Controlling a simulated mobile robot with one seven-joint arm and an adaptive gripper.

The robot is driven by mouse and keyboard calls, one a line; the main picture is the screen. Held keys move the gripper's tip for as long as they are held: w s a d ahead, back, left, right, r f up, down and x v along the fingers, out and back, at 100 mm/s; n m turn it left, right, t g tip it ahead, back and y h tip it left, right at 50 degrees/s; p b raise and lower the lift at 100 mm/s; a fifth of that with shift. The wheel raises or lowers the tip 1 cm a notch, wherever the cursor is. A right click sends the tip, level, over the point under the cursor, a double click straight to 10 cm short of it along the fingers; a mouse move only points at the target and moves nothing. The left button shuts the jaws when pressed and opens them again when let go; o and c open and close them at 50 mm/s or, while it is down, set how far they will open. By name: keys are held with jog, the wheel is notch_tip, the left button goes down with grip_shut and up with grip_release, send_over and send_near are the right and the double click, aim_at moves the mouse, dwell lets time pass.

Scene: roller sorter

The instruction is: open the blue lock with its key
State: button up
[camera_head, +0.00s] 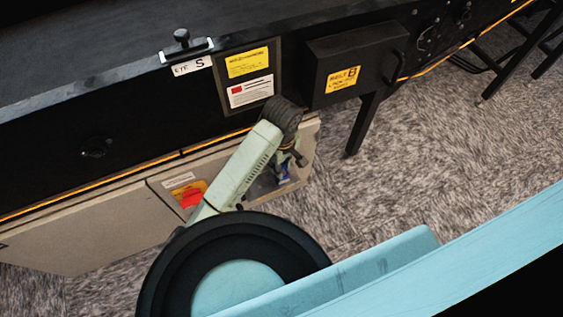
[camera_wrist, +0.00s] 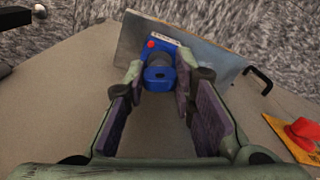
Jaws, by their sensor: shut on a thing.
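The blue lock (camera_wrist: 167,47) shows at the top middle of the wrist view, with a white label and a red dot on its face, beside a grey metal plate. A blue key head (camera_wrist: 158,85) with a hole in it is in front of the lock, between my fingertips. My gripper (camera_wrist: 159,80) is shut on the key head. The key's shaft is hidden, so I cannot tell how deep it sits in the lock. In the head view my gripper (camera_head: 287,160) is at the beige cabinet's right end, with a small blue patch (camera_head: 284,173) below it.
A red knob on a yellow plate (camera_head: 193,194) is on the beige cabinet (camera_head: 100,225), left of my arm. A black handle (camera_wrist: 258,80) stands right of the lock. The black conveyor frame (camera_head: 90,135) and a black box (camera_head: 355,60) overhang behind. Carpet (camera_head: 430,150) is open to the right.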

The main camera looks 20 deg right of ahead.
jog(key=shift+r+m, duration=0.1)
jog(key=shift+m, duration=0.5)
jog(key=shift+f+b, duration=0.2)
jog(key=shift+b, duration=0.15)
jog(key=shift+m+b, duration=0.4)
jog(key=shift+m, duration=0.2)
jog(key=shift+m+b, duration=1.9)
jog(key=shift+b, duration=0.6)
jog(key=shift+m+b, duration=2.2)
jog(key=shift+b, duration=0.75)
jog(key=shift+r, duration=0.15)
jog(key=shift+r+p, duration=0.85)
jog(key=shift+r, duration=1.65)
